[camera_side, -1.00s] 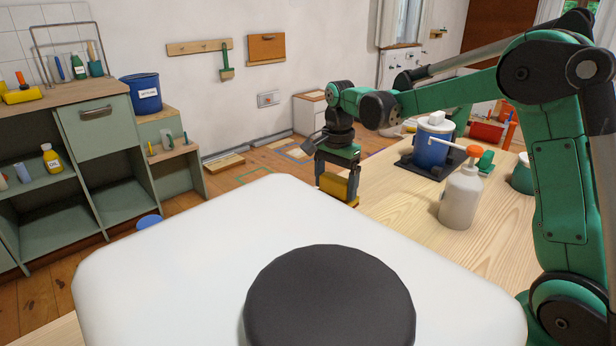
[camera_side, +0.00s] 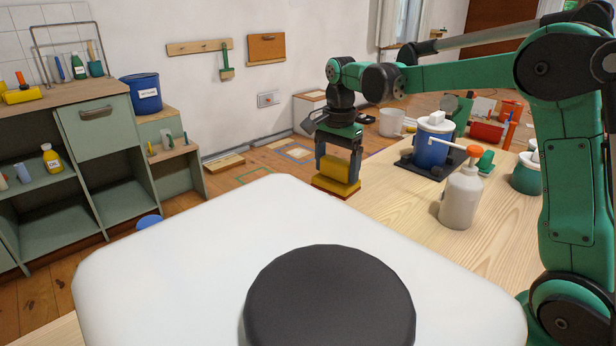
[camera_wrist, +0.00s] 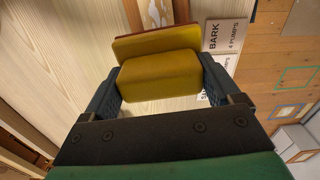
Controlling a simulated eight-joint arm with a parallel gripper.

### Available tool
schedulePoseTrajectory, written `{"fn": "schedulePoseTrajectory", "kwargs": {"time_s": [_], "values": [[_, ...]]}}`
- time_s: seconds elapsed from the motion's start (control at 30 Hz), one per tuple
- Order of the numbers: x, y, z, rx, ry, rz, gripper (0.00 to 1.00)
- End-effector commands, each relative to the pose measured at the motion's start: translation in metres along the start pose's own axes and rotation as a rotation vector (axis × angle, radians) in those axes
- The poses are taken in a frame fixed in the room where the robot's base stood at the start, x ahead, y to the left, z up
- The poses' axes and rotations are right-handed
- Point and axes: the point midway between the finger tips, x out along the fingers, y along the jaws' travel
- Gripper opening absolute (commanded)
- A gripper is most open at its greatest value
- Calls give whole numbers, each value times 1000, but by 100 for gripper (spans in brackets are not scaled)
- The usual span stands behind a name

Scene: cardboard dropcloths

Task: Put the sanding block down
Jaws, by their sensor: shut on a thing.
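The sanding block (camera_side: 341,170) is yellow with a reddish-brown base. My gripper (camera_side: 338,160) points down and is shut on it in the side view, near the far left end of the pale wooden table (camera_side: 400,205). In the wrist view the block (camera_wrist: 160,76) sits between the two dark fingers of my gripper (camera_wrist: 158,85), its base edge toward the top. Whether the base touches the tabletop is hard to tell.
A white label reading BARK, 4 PUMPS (camera_wrist: 226,36) lies beside the block. A blue container (camera_side: 431,150) on a dark mat and a pump bottle with an orange top (camera_side: 461,195) stand to the right. A white surface with a black disc (camera_side: 330,300) fills the foreground.

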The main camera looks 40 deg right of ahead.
Motion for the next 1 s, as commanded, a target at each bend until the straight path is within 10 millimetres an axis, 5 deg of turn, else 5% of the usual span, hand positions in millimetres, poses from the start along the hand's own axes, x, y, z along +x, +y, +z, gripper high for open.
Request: {"fn": "schedulePoseTrajectory", "kwargs": {"time_s": [0.17,0.4,0.6,0.77,1.0], "values": [[-19,20,-17,24,0,0,26],[-66,87,-50,76,1,0,26],[-84,122,-58,98,1,-1,26],[-68,127,-59,99,1,-1,26],[-11,126,-59,99,1,0,26]]}}
